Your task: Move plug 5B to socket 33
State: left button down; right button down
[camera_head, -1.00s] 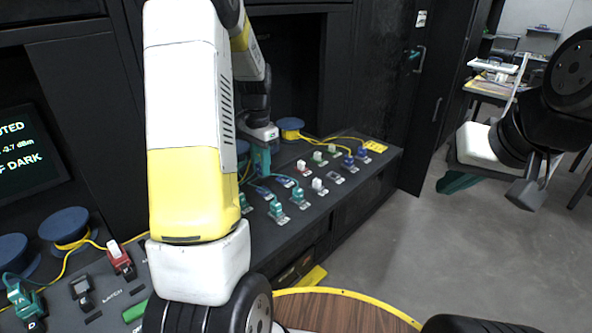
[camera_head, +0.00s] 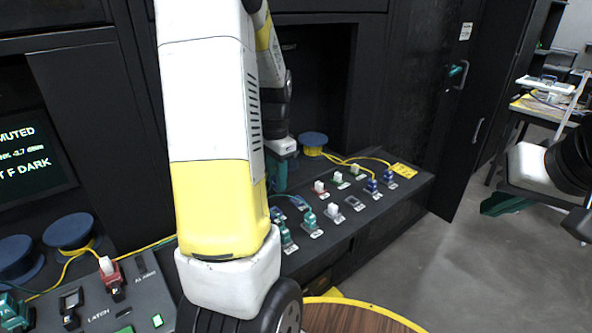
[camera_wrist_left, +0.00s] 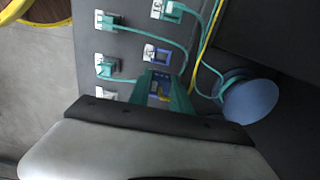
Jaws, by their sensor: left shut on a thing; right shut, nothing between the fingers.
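My left gripper (camera_head: 277,175) has teal fingers and hangs low over the far-left end of the sloped socket panel (camera_head: 340,225). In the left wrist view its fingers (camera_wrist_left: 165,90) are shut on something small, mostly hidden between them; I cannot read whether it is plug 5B. A blue-rimmed socket (camera_wrist_left: 157,54) without a plug lies just beyond the fingertips. Its label is too small to read, so I cannot pick out socket 33. Teal plugs with teal cables (camera_wrist_left: 107,67) stand beside it. My right gripper (camera_head: 507,203) is shut and empty, out over the floor at right.
One grey socket (camera_head: 353,204) looks empty. A blue spool (camera_head: 313,140) with yellow cable stands behind; a spool (camera_wrist_left: 250,97) is right of the fingers. A nearer panel (camera_head: 120,290) holds latch parts.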

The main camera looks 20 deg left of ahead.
pick_arm(q)
jog(key=w+d, duration=0.4)
jog(key=w, duration=0.2)
jog(key=shift+a+f, duration=0.2)
jog(key=shift+f, duration=3)
jog(key=shift+f, duration=0.5)
jog(key=c, duration=1.1)
grip_release()
jog(key=shift+r, duration=0.1)
notch_tip(320, 180, up, 8)
jog(key=shift+f, duration=0.2)
